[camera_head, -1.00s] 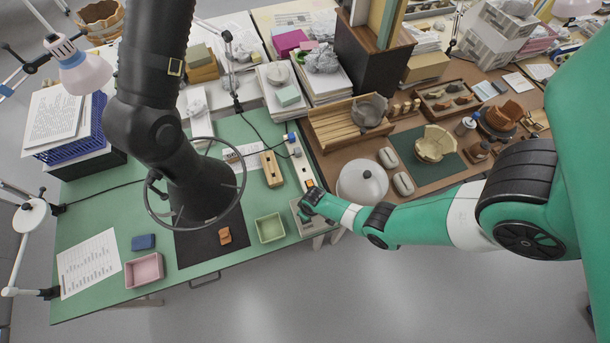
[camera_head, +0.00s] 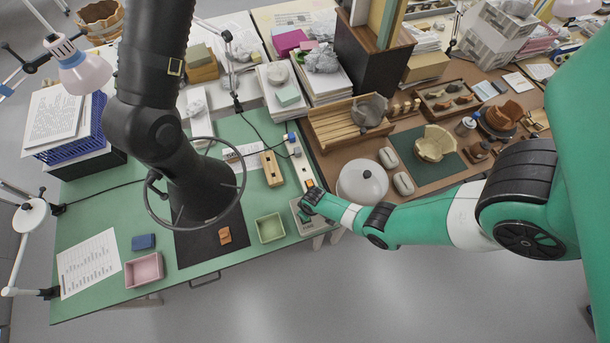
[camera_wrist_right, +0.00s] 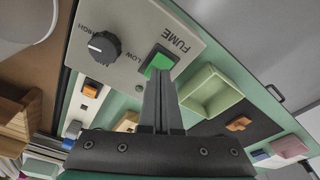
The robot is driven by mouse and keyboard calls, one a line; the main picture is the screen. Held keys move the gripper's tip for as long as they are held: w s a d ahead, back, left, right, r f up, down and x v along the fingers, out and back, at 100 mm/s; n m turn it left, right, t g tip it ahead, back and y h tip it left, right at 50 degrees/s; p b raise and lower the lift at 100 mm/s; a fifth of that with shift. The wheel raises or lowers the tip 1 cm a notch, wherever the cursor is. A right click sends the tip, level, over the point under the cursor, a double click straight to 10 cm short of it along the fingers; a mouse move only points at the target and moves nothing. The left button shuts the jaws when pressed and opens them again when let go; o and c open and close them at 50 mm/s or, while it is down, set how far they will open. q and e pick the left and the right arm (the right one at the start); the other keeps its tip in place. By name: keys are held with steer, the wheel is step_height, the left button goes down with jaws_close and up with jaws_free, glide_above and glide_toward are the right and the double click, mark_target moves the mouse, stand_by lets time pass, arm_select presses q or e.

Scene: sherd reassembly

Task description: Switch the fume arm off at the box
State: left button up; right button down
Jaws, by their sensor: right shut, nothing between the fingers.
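The fume box (camera_wrist_right: 130,25) shows in the right wrist view as a light grey panel marked FUME, with a black knob (camera_wrist_right: 104,47) between LOW and HIGH and a bright green switch (camera_wrist_right: 160,60). My right gripper (camera_wrist_right: 161,75) is shut and empty. Its fingertips overlap the near edge of the green switch; I cannot tell whether they press on it. In the head view the box (camera_head: 303,230) sits at the green bench's front right corner, mostly under my right gripper (camera_head: 306,202). The black fume arm (camera_head: 155,130) hangs over the bench with a clear ring hood. My left gripper is not in view.
A pale green tray (camera_head: 270,228) stands just left of the box. A power strip (camera_head: 299,163) with an orange switch lies behind it. A white dome (camera_head: 362,182) stands close on the right. A black mat (camera_head: 205,246) with an orange sherd (camera_head: 225,236) lies further left.

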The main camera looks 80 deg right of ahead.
step_height(320, 180, up, 6)
steer(key=p, duration=0.5)
stand_by(0.5)
